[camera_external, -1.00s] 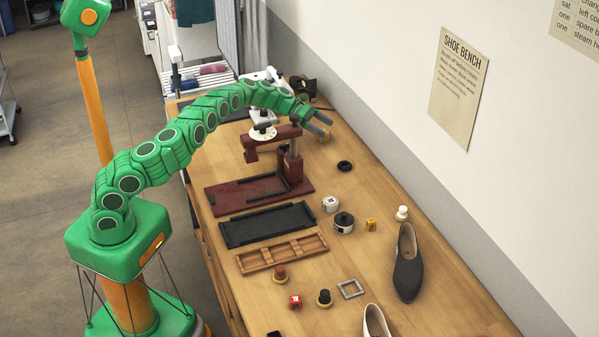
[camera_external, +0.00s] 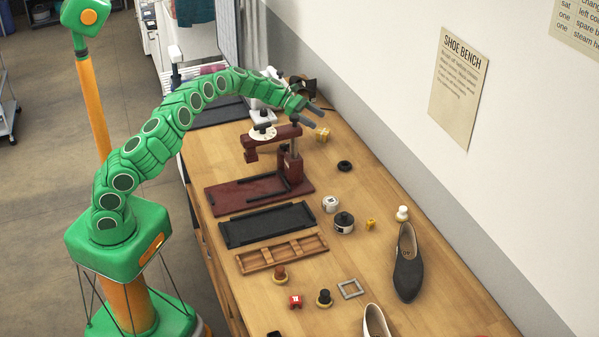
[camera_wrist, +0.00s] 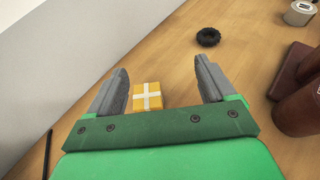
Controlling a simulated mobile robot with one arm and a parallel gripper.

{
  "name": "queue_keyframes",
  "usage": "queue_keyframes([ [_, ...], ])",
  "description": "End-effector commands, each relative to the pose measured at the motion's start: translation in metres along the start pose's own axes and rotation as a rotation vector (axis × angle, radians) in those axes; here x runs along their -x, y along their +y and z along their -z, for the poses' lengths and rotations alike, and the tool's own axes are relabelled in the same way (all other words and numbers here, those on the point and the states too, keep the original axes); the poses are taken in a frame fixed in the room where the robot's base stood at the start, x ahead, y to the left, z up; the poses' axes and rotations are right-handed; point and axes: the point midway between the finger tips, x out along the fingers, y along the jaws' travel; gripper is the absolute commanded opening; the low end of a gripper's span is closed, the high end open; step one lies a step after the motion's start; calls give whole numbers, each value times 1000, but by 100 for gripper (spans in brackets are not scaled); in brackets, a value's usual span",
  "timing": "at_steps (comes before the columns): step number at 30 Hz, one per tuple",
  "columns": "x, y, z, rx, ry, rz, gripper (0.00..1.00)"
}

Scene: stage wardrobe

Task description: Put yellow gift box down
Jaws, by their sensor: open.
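The yellow gift box (camera_external: 323,134) with a pale ribbon cross sits on the wooden bench (camera_external: 349,213) near its far end, close to the wall. In the wrist view the yellow gift box (camera_wrist: 148,96) shows between the two grey fingers, nearer the left one, its lower edge close to the green palm bar. My gripper (camera_external: 317,115) is open and empty, raised above the bench beside the box in the external view. The wrist view shows the fingers of my gripper (camera_wrist: 163,84) spread wide with a gap on either side of the box.
A dark red press (camera_external: 293,165) stands close to my gripper on the near side. The wall runs along the bench's back edge. Bare wood surrounds the box.

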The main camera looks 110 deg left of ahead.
Motion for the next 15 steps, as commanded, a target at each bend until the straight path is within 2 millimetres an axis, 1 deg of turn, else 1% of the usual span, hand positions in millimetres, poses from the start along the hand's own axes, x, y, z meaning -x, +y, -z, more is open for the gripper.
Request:
queue_keyframes([
  [3, 6, -5, -8, -2, -3, 1, 83],
  [6, 9, -10, -11, -2, -3, 2, 83],
  [15, 23, -22, -14, 0, -3, -3, 83],
])
